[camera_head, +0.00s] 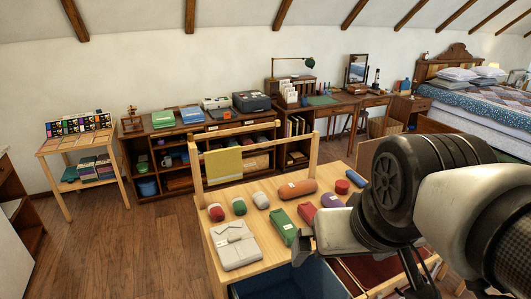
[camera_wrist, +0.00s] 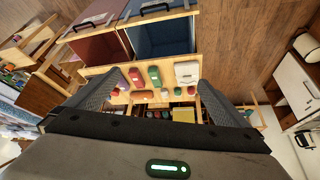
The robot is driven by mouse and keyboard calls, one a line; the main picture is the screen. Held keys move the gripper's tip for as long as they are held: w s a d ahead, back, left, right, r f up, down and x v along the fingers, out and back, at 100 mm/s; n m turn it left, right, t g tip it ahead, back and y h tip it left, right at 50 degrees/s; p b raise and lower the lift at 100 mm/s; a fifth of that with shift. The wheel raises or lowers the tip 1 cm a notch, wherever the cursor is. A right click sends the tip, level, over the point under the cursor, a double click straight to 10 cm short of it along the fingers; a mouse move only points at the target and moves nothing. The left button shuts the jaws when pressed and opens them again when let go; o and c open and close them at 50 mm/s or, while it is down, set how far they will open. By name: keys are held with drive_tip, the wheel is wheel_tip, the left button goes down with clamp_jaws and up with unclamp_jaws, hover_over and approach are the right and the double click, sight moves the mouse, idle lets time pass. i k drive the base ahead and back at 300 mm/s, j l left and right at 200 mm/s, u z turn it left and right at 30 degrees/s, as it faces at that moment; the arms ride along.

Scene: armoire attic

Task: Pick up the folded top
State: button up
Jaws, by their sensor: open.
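The folded top (camera_head: 235,246) is a light grey, flat folded garment with a collar. It lies at the front left corner of the wooden table, and it also shows in the wrist view (camera_wrist: 187,70), near one fingertip. My gripper (camera_wrist: 158,82) is open with nothing between its fingers. It is above the table and apart from the top. In the head view my arm comes in from the right and hides part of the table; the fingers are hard to make out there.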

sight(287, 229)
drive_tip(key=i+l+u, duration=0.2)
drive_tip(key=l, duration=0.2)
drive_tip(key=l+u, duration=0.25)
drive_tip(key=l, duration=0.2)
drive_tip(key=i+l+u, duration=0.2)
drive_tip(key=l, duration=0.25)
drive_tip(key=k+j, duration=0.05)
drive_tip(key=k, duration=0.05)
